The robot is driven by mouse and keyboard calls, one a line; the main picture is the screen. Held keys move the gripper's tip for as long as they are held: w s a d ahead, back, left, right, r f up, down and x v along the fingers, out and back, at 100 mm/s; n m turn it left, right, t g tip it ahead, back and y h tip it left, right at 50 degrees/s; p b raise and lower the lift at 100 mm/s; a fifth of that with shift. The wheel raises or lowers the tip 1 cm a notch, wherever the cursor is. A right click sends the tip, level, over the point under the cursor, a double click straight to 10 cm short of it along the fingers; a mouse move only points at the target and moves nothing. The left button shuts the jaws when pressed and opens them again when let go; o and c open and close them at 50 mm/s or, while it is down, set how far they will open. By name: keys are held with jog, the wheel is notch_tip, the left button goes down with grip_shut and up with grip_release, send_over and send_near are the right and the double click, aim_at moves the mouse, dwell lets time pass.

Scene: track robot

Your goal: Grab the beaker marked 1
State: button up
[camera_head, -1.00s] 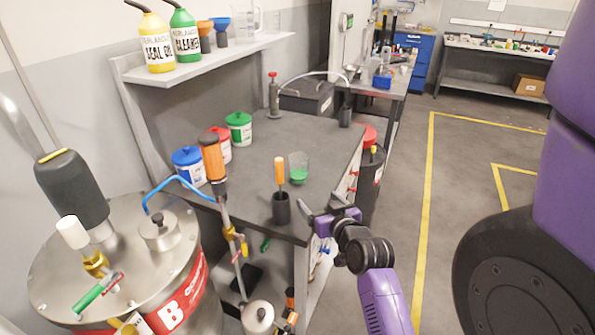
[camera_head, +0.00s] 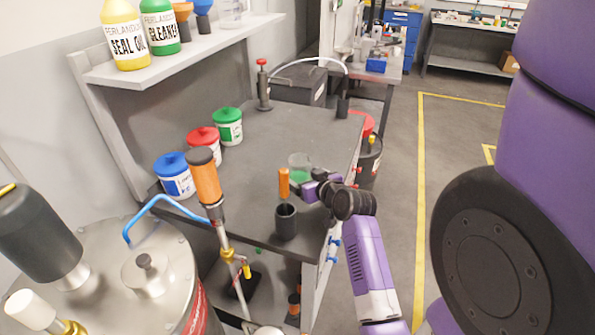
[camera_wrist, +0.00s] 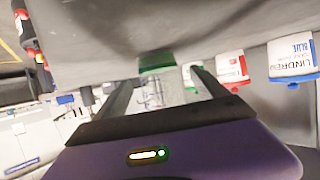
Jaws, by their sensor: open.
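A clear beaker with green contents (camera_head: 300,162) stands on the dark workbench (camera_head: 265,135). Its mark cannot be read. My gripper (camera_head: 300,186) is just in front of it, low over the bench, and partly hides it. In the wrist view, which is upside down, the beaker (camera_wrist: 170,92) shows between the two dark fingers of my open gripper (camera_wrist: 163,80). I cannot tell whether either finger touches it.
A black cup (camera_head: 286,224) with an orange-handled tool (camera_head: 284,184) stands close to my gripper at the front edge. Blue (camera_head: 174,176), red (camera_head: 203,143) and green (camera_head: 228,127) lidded tubs line the bench's left side. A metal drum (camera_head: 150,270) stands front left.

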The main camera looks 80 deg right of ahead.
jog(key=x, duration=0.3)
jog(key=p+x, duration=0.1)
jog(key=x, duration=0.2)
jog(key=shift+r, duration=0.2)
jog(key=c, duration=1.5)
jog(key=shift+r, duration=0.25)
jog(key=shift+r, duration=9.7)
